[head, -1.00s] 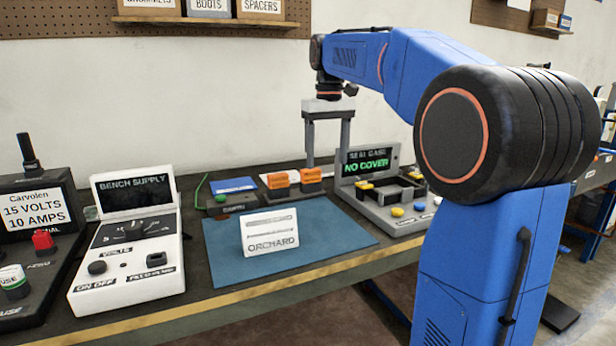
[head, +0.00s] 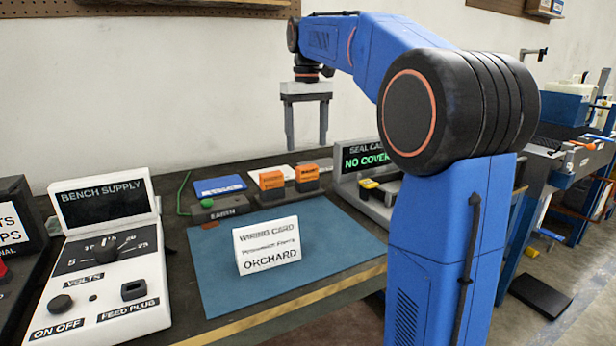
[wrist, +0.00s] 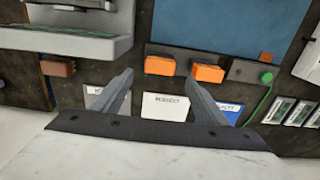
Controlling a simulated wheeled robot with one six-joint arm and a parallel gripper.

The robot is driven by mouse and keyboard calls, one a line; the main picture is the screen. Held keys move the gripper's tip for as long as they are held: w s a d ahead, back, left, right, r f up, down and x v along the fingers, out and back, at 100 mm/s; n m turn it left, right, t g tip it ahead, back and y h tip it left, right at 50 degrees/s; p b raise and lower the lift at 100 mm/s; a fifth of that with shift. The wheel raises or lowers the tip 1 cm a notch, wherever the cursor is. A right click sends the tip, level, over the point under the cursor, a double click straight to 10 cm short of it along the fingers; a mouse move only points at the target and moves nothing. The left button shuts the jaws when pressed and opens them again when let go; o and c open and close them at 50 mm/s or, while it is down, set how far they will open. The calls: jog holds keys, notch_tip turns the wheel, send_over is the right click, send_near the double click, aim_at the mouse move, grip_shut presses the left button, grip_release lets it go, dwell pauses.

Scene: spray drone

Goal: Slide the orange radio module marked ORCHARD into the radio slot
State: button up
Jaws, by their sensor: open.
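Two orange modules stand side by side on a dark holder at the back of the bench: a left one (head: 271,180) and a right one (head: 307,172). Their labels are too small to read, so I cannot tell which is marked ORCHARD. They also show in the wrist view as one orange block (wrist: 160,66) and another (wrist: 208,73). My gripper (head: 306,143) is open and empty, pointing down, above and behind the modules in the head view. Its fingers (wrist: 160,80) are apart in the wrist view. I cannot make out the radio slot.
A white wiring card (head: 267,246) reading ORCHARD stands on the blue mat (head: 215,275). The seal case screen (head: 364,159) reads NO COVER; my arm hides part of that case. A bench supply (head: 105,260) stands at left, a blue-topped card (head: 220,186) behind the mat.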

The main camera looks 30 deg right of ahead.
aim_at(307, 167)
jog(key=shift+f, duration=4.4)
jog(key=c, duration=1.4)
jog(key=shift+r, duration=3)
jog(key=shift+s, duration=0.1)
